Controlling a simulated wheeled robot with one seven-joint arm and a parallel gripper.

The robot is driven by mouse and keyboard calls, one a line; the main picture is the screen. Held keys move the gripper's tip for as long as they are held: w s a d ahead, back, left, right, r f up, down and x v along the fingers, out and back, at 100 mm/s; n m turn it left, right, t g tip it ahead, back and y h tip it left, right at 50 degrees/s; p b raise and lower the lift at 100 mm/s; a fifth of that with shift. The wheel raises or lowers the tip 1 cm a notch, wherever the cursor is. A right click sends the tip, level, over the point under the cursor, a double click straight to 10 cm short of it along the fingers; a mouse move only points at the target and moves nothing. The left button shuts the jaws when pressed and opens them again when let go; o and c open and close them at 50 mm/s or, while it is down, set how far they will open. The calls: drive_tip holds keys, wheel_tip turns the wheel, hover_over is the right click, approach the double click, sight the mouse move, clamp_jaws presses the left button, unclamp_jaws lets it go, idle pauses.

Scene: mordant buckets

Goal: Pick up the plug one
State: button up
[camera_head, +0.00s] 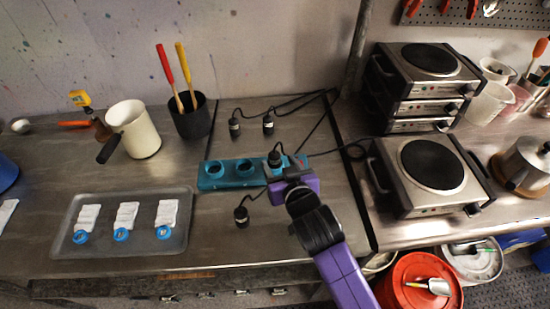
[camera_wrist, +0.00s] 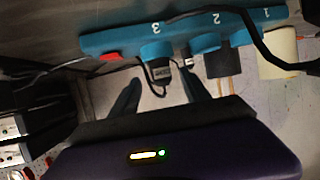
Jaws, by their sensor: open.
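A teal socket strip (camera_head: 232,181) with round sockets lies on the steel bench; in the wrist view the strip (camera_wrist: 120,40) shows upside down, marked 1, 2 and 3. A black plug (camera_head: 274,157) stands upright at the strip's right socket; in the wrist view this plug (camera_wrist: 159,71) is at number 3. Two more black plugs stand behind the strip, a left one (camera_head: 234,127) and a right one (camera_head: 268,124). Another plug (camera_head: 241,215) stands in front. My gripper (camera_wrist: 161,82) is open, its fingers either side of the plug at 3; contact cannot be told.
Black cables run from the plugs across the bench to the right. Hot plates (camera_head: 430,168) stand at the right. A tray (camera_head: 65,235) with white cloths, a cream pot (camera_head: 140,130) and a black holder (camera_head: 193,120) stand to the left.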

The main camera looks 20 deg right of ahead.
sight(276, 160)
drive_tip(key=shift+p+x, duration=0.6)
drive_tip(key=shift+x, duration=1.8)
drive_tip(key=shift+a+r, duration=0.1)
clamp_jaws()
